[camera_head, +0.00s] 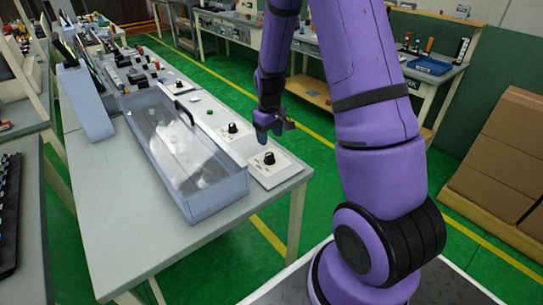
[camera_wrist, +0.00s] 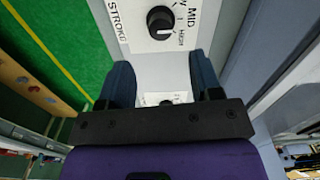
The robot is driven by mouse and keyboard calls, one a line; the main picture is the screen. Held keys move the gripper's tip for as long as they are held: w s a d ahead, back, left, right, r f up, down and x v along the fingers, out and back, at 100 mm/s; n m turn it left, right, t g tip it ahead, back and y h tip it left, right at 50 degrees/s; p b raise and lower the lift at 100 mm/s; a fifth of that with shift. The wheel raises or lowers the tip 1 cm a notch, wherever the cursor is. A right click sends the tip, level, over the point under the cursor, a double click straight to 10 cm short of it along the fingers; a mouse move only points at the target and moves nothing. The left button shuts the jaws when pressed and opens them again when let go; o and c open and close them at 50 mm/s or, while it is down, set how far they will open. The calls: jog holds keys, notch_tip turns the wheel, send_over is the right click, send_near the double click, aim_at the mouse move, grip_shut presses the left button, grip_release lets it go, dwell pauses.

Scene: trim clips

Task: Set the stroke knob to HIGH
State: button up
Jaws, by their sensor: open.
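The stroke knob (camera_wrist: 160,20) is a round black dial on a white plate at the top of the wrist view, marked STROKE, MID and HIGH. My gripper (camera_head: 273,133) is open and empty, in the air above the right edge of the panel. In the wrist view its two dark fingers (camera_wrist: 162,82) stand apart below the knob, not touching it.
Another knob (camera_wrist: 165,99) shows between the fingers, partly hidden by the gripper body. A grey box with a clear lid (camera_head: 190,150) stands left of the knob plates. Further along are a green button (camera_head: 210,111) and small parts. Green floor lies right of the table (camera_head: 130,220).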

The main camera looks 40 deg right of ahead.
aim_at(269, 154)
notch_tip(269, 154, down, 9)
jog(key=shift+r, duration=0.1)
dwell(0.3)
jog(key=c, duration=0.9)
jog(key=shift+c, duration=0.2)
jog(key=shift+m, duration=0.3)
jog(key=m, duration=0.3)
jog(key=shift+m, duration=2.6)
